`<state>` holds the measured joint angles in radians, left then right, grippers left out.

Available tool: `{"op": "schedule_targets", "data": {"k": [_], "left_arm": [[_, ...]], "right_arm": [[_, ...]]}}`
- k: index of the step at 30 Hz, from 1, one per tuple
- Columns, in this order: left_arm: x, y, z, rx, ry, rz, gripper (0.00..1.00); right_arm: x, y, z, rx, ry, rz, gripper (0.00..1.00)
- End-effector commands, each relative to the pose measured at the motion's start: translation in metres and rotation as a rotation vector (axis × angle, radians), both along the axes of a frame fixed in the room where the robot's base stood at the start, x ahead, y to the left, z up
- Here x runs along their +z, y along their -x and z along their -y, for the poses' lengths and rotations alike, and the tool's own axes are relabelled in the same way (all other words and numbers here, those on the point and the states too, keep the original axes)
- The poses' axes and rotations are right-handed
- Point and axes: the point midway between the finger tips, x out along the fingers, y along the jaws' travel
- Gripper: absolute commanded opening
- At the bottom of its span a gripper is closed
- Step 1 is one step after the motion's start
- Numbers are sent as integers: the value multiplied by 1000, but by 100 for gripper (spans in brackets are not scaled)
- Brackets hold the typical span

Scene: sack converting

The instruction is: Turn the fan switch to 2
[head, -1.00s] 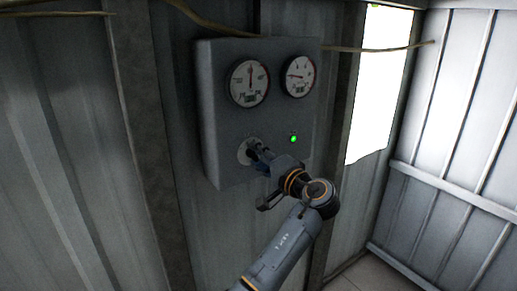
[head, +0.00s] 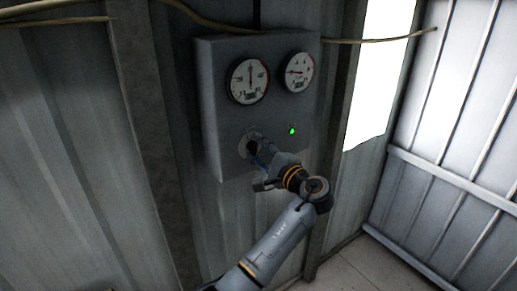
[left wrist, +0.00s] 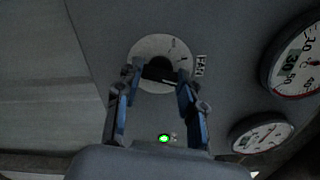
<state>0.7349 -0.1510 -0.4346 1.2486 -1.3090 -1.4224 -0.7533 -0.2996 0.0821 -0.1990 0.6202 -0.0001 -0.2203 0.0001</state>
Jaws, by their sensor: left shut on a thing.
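The fan switch is a dark knob (left wrist: 158,73) on a round pale dial plate (left wrist: 150,50), with a FAN label (left wrist: 201,66) beside it in the left wrist view. The dial (head: 245,143) sits low on the grey control box in the head view, partly covered by my gripper. My left gripper (head: 255,150) is at the dial, its two fingers on either side of the knob and shut on it, as the left wrist view (left wrist: 156,82) shows. Dial marks are too small to read, so the knob's setting cannot be told. My right gripper is not in view.
The grey box (head: 215,105) hangs on a corrugated metal wall. Two round gauges (head: 248,81) (head: 299,72) sit above the switch, and a green light (head: 292,131) is lit to its right. A cable (head: 370,40) runs along the wall above.

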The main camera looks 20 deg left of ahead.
Motion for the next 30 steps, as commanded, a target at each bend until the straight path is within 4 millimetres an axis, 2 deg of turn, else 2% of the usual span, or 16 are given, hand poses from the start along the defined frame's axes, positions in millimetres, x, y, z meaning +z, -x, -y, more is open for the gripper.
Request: {"op": "schedule_targets", "data": {"k": [10, 11, 14, 23, 26, 30], "left_arm": [[1, 0, -1, 1, -3, 1, 7], [1, 0, -1, 1, -3, 1, 43], [1, 0, -1, 1, -2, 2, 62], [0, 0, 0, 0, -1, 1, 62], [0, 4, 6, -1, 0, 0, 62], [0, 18, 24, -3, 1, 0, 62]], "right_arm": [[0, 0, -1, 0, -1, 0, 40], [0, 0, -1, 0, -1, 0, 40], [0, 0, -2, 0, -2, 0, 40], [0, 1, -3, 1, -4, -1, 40], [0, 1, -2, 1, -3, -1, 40], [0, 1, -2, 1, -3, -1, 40]]}}
